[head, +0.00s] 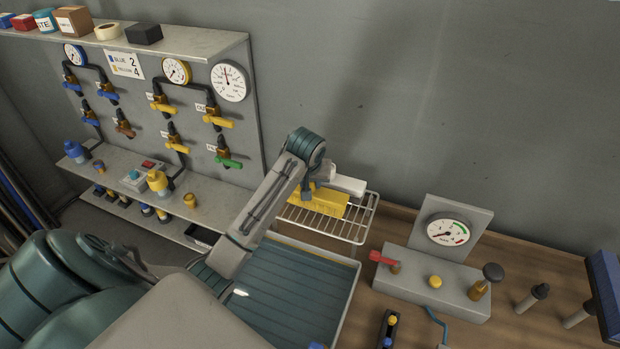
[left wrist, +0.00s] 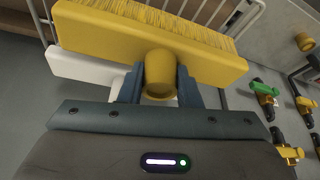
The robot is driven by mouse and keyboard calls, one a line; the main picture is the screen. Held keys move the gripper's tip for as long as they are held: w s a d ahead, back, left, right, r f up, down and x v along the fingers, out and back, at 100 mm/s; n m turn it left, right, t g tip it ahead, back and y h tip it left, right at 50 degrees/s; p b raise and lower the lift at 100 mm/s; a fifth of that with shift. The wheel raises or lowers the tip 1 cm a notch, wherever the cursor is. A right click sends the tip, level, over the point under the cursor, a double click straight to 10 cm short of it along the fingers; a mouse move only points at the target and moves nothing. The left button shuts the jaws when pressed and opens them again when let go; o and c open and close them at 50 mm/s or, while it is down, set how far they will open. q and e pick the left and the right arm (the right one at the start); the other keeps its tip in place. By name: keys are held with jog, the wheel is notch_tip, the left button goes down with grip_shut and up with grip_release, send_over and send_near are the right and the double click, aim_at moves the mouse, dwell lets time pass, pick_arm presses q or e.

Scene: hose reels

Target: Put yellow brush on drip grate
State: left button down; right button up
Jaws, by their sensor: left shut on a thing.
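The yellow brush (head: 328,203) has a long block with bristles and a short round handle stub. My left gripper (head: 309,190) is shut on it, above the white wire drip grate (head: 330,222). In the left wrist view the yellow brush (left wrist: 150,35) lies across the top, bristles toward the grate wires, with its stub between the fingers of my left gripper (left wrist: 160,88). I cannot tell whether the brush touches the grate. My right gripper is not in view.
A white block (head: 347,185) sits behind the brush at the grate, and it also shows in the left wrist view (left wrist: 88,70). A ribbed teal tray (head: 300,290) lies in front. A grey gauge block (head: 435,280) stands right on the wooden bench. A valve panel (head: 190,120) stands left.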

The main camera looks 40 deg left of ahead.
pick_arm(q)
jog(key=shift+f, duration=0.35)
jog(key=shift+f, duration=0.1)
jog(key=c, duration=1.1)
grip_release()
jog(key=shift+o, duration=0.2)
